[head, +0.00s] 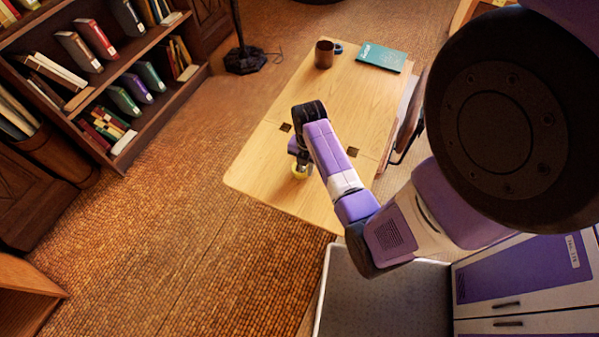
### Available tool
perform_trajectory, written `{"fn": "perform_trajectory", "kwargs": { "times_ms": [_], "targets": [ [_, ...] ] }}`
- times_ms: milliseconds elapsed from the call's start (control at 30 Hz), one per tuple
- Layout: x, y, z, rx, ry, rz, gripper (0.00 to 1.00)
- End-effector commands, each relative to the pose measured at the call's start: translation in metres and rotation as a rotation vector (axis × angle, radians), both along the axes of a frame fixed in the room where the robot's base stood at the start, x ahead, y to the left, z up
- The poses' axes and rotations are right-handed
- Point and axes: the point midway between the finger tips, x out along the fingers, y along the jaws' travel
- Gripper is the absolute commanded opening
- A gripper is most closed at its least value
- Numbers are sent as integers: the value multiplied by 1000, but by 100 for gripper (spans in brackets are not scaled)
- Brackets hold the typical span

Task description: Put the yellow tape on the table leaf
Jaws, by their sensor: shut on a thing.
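The yellow tape (299,173) shows as a small yellow patch below my gripper, partly hidden by the gripper and arm. My gripper (300,165) is shut on the tape, over the near part of the wooden table. That near part is the table leaf (256,176), marked off by a seam with two dark hinge-like squares. The leaf looks flat, level with the rest of the top, and otherwise bare. I cannot tell whether the tape touches the leaf or hangs just above it.
A brown mug (325,54) and a teal book (381,58) are at the table's far end. A bookshelf (100,65) stands at the left. A dark lamp base (245,61) is on the floor beyond. A grey tray-like surface (375,300) lies in front.

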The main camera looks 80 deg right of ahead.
Motion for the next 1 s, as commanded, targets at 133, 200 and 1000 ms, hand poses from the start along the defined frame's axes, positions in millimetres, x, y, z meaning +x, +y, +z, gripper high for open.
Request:
{"fn": "perform_trajectory", "kwargs": {
  "times_ms": [133, 200, 1000],
  "targets": [
    [-4, -2, -4, -1, -1, -1, 0],
    [-4, -2, -3, -1, -1, 0, 0],
    [-3, -2, 2, -4, -2, 1, 34]
  ]
}}
